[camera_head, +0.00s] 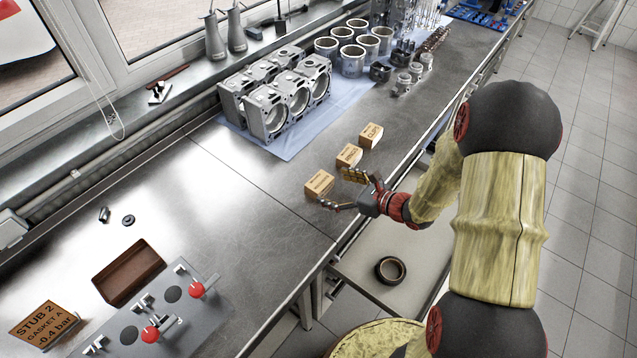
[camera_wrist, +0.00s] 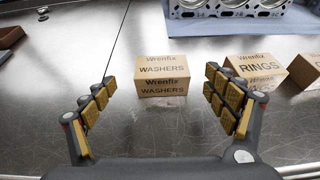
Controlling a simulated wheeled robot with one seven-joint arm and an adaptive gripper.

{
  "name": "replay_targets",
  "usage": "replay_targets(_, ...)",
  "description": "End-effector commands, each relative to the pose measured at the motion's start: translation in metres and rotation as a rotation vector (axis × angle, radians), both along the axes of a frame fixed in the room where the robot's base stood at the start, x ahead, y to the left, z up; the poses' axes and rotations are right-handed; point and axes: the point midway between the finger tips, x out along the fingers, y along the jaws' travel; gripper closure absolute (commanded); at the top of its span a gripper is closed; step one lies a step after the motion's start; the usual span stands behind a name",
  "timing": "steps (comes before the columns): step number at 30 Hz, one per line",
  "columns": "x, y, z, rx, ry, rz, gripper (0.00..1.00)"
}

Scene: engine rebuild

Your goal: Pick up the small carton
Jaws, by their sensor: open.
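Three small cartons stand in a row near the front edge of the steel bench. The washers carton (camera_head: 319,184) is nearest my gripper (camera_head: 346,190). In the wrist view the washers carton (camera_wrist: 162,76) lies ahead, centred between the fingertips, with bench showing on both sides of it. The rings carton (camera_head: 349,155) stands beyond it; in the wrist view the rings carton (camera_wrist: 256,73) is just right of the right finger. The third carton (camera_head: 370,135), marked clips, is farthest. My gripper (camera_wrist: 162,92) is open and empty, its padded fingers spread wide.
Engine blocks (camera_head: 277,95) stand on a blue cloth (camera_head: 294,148) behind the cartons, with cylinder liners (camera_head: 352,60) beyond. A brown tray (camera_head: 128,272) and a grey panel with red knobs (camera_head: 150,320) are at lower left. The bench (camera_head: 240,205) left of the cartons is clear.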

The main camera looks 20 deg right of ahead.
Motion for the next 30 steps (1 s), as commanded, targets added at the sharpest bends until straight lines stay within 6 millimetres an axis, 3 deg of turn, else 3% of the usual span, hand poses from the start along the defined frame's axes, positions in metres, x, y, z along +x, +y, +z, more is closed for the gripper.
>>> replay_targets(18, 0.05, 0.032, -0.033, -0.002, 0.0, 0.005, 0.14)
replay_targets(25, 0.051, 0.033, -0.032, -0.003, -0.001, 0.003, 0.15)
replay_targets(30, 0.051, 0.033, -0.032, -0.003, -0.001, 0.004, 0.25)
